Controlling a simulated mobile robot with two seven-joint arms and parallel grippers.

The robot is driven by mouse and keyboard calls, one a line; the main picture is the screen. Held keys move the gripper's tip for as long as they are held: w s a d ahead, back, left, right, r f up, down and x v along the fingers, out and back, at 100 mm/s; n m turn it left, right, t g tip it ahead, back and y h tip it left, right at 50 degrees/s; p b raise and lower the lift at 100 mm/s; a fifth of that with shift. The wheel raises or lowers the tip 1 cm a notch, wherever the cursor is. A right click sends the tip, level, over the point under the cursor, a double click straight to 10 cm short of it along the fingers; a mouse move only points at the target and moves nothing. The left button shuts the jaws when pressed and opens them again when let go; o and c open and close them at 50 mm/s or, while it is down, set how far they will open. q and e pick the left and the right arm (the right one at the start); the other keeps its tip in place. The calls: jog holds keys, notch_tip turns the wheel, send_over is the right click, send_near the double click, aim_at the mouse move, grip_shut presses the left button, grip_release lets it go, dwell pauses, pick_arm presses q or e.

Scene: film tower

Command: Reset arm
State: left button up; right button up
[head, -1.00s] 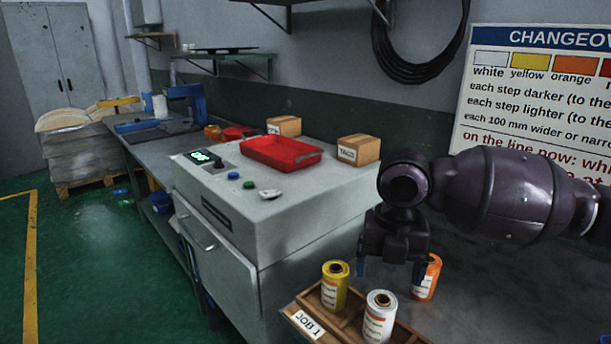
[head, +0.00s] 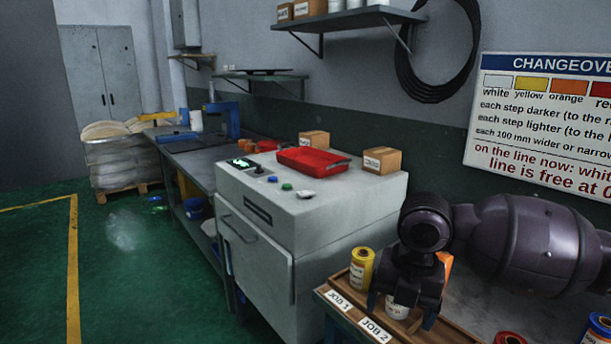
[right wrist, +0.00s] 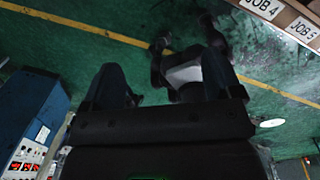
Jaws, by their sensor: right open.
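My right gripper (head: 402,312) hangs fingers-down by the wooden rack (head: 328,292) at lower right in the head view. It is open, with nothing seen between its fingers; both fingers also show apart in the right wrist view (right wrist: 165,80). The arm comes in from the right. It overlaps a white film roll (head: 396,309) and an orange roll (head: 446,262) in the picture, and I cannot tell whether it touches them. A yellow roll (head: 361,272) stands upright in the rack to its left. My left gripper is not in view.
A grey machine (head: 310,215) with a red tray (head: 310,160) and cardboard boxes stands left of the rack. More rolls, red (head: 509,338) and blue (head: 597,328), are at lower right. A changeover board (head: 545,125) hangs on the wall. Green floor is open at left.

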jog(key=s+a+f+m+t+y+p, duration=0.1)
jog(key=s+a+f+m+t+y, duration=0.2)
jog(key=f+m, duration=0.45)
jog(key=s+a+f+m+t+y+p, duration=0.2)
jog(key=s+a+f+m+y, duration=0.15)
jog(key=f+m, duration=0.35)
jog(key=s+d+f+m+t+h+p, duration=0.1)
jog(key=s+d+f+m+t+h, duration=0.2)
jog(key=s+d+f+m, duration=0.2)
jog(key=s+d+f+m+t+h+p, duration=0.1)
jog(key=s+d+f+m+h, duration=0.3)
jog(key=s+d+m, duration=0.7)
jog(key=s+d+f+t, duration=0.1)
jog(key=s+d, duration=0.1)
jog(key=s, duration=0.2)
jog(key=shift+d+f+t, duration=0.2)
jog(key=shift+t, duration=0.2)
